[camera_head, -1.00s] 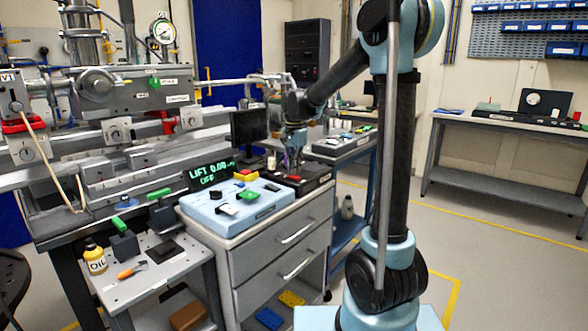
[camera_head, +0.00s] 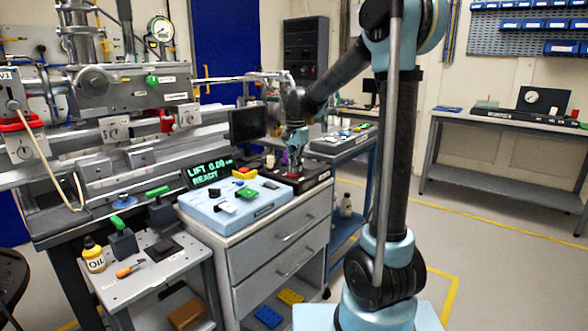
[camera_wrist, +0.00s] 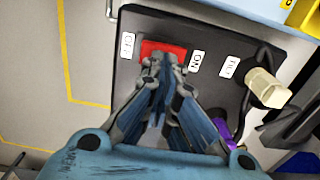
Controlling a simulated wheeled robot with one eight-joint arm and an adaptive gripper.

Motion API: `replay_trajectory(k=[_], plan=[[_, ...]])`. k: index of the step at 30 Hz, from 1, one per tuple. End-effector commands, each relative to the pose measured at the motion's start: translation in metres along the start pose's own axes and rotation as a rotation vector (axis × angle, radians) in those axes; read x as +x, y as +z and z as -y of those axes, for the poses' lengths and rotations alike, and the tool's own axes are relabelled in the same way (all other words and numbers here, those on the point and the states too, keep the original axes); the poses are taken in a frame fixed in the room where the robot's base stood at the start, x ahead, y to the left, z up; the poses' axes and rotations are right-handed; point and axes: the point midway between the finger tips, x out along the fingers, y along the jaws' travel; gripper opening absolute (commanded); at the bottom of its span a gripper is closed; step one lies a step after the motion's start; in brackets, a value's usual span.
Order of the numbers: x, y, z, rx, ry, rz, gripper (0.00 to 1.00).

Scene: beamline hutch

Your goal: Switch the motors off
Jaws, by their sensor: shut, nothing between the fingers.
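A black switch box (camera_wrist: 215,25) fills the middle of the wrist view; it also shows on the drawer cabinet in the head view (camera_head: 318,178). It carries a red rocker switch (camera_wrist: 150,48) with an OFF label (camera_wrist: 128,45) at its left and an ON label (camera_wrist: 196,62) at its right. In the head view my gripper (camera_head: 296,158) points down at the box. A green-lettered display (camera_head: 208,172) reads LIFT 0.00 and READY.
A cream knob (camera_wrist: 267,88) stands on the box right of the rocker. A small bench (camera_head: 150,270) holds an oil bottle (camera_head: 94,255). Open floor lies at right.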

Motion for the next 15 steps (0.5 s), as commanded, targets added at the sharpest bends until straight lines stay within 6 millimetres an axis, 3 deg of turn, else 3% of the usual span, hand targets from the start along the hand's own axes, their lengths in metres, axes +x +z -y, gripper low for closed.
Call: replay_trajectory(k=[8,15], plan=[[-0.002,0.0,0.0,0.0,0.0,0.0,0.0],[-0.028,-0.002,0.004,0.003,0.0,0.001,0.0]])
